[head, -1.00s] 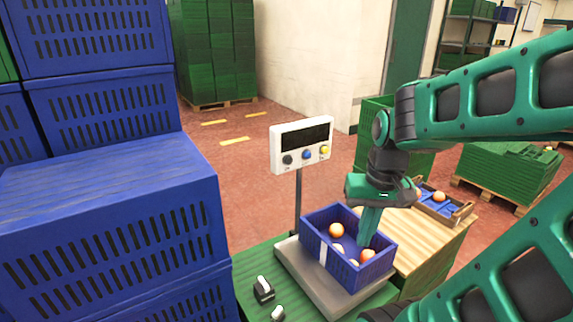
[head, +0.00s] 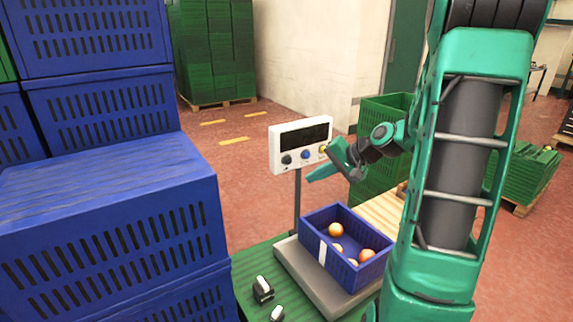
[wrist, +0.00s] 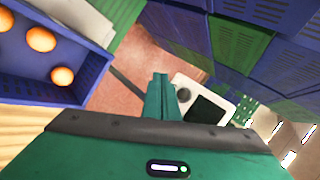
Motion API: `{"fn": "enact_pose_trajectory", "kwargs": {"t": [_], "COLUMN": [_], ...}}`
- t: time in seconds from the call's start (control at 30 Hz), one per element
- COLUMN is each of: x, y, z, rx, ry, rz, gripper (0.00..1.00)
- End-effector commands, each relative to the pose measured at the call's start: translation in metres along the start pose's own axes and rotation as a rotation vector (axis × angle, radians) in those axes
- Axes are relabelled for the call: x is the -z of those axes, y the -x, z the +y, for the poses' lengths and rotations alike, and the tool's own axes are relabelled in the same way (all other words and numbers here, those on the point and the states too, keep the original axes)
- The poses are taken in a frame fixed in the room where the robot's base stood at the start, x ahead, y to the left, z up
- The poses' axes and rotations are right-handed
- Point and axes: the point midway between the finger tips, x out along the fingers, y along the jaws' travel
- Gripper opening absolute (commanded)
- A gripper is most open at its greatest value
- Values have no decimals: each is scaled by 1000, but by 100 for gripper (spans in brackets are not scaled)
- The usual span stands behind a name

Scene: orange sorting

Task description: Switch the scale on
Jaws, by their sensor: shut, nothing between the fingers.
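The scale's white display head (head: 277,150) stands on a thin post, its dark screen (head: 304,135) showing no digits. My gripper (head: 311,177) is shut and empty, just below the display head's right part, fingers pointing left. Contact cannot be told. In the wrist view the shut fingertips (wrist: 160,76) lie beside the display head (wrist: 225,110), near one dark button (wrist: 184,95). The scale platform (head: 292,257) bears a blue crate (head: 314,245).
The crate holds several oranges (head: 336,230). Blue crates (head: 110,200) are stacked high on the left. A green crate (head: 375,180) stands behind my arm. Open floor lies behind the display.

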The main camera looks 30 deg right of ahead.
Motion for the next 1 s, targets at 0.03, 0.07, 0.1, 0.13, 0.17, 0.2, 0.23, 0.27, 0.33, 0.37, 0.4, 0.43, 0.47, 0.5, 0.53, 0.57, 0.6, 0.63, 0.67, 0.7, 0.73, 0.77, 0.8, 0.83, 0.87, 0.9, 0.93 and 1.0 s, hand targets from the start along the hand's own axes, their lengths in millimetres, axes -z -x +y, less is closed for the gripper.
{"fn": "enact_pose_trajectory", "kwargs": {"t": [0.03,0.07,0.1,0.13,0.17,0.2,0.23,0.27,0.33,0.37,0.4,0.43,0.47,0.5,0.53,0.57,0.6,0.63,0.67,0.7,0.73,0.77,0.8,0.83,0.87,0.9,0.93,1.0], "x": [0,0,-1,-1,-1,0,0,1,3,5,6,8,10,12,14,16,19,21,23,25,27,29,31,33,35,36,37,40], "y": [0,0,0,0,0,-1,-2,-3,-6,-8,-11,-14,-16,-20,-22,-25,-28,-31,-34,-37,-40,-42,-46,-48,-50,-52,-54,-57], "z": [0,0,0,0,0,-1,-1,-2,-4,-6,-7,-9,-11,-14,-16,-18,-20,-22,-24,-27,-29,-31,-33,-34,-36,-37,-39,-42], "rx": [0,-1,-1,-1,-1,-1,-1,-1,-2,-2,-3,-3,-3,-2,-2,-2,-2,-2,-3,-2,-2,-1,-2,-2,-3,-3,-3,-3], "ry": [1,1,2,2,2,2,3,3,5,5,4,4,4,6,6,6,4,4,5,5,5,5,5,5,5,4,4,4], "rz": [-1,-1,-1,-1,-1,-2,-2,-2,-3,-3,-3,-4,-4,-4,-5,-4,-3,-3,-3,-3,-3,-3,-4,-4,-3,-3,-3,-3], "gripper": [0,0,0,0,0,0,0,0,0,0,0,0,0,0,0,0,0,0,0,0,0,0,0,0,0,0,0,0]}}
